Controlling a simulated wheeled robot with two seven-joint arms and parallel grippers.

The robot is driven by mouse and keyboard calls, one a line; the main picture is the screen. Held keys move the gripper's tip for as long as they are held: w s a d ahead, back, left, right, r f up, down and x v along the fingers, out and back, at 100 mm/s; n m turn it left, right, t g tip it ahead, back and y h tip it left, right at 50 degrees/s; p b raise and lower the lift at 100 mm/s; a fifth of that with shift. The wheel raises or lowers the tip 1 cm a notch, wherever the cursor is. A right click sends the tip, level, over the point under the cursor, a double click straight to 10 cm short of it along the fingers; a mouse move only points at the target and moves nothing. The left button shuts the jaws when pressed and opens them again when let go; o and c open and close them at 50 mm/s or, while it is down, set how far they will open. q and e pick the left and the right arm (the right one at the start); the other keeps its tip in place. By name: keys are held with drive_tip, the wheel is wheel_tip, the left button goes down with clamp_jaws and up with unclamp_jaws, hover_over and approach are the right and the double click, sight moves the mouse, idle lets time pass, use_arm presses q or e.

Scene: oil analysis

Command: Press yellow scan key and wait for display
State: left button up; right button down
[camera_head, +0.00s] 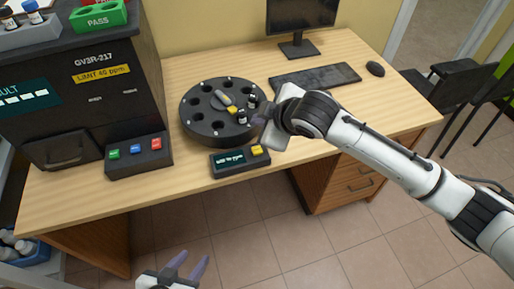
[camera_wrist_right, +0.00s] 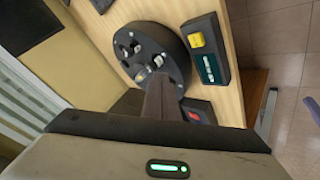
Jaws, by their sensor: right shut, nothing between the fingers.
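The yellow scan key (camera_head: 257,150) sits at the right end of a small black scanner box (camera_head: 226,171) near the desk's front edge. The box's dark display (camera_head: 230,159) shows light text too small to read. In the right wrist view the key (camera_wrist_right: 197,40) and display (camera_wrist_right: 209,68) are at upper right. My right gripper (camera_head: 261,124) is behind the key in the head view, apart from it, near the carousel's right rim. Its fingers (camera_wrist_right: 163,95) are shut and empty. My left gripper (camera_head: 188,266) is open and empty, low in front of the desk.
A round black carousel (camera_head: 206,128) with several holes and a few vials stands behind the box. A black analyser (camera_head: 70,110) and a three-button panel (camera_head: 138,166) are at left.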

drive_tip(key=shift+f, duration=0.1)
drive_tip(key=b, duration=0.7)
hover_over(259, 153)
wheel_tip(259, 153, down, 7)
drive_tip(key=shift+r, duration=0.1)
drive_tip(key=shift+w+f, duration=0.1)
drive_tip(key=shift+f, duration=0.8)
drive_tip(key=shift+f, duration=0.15)
idle(0.8)
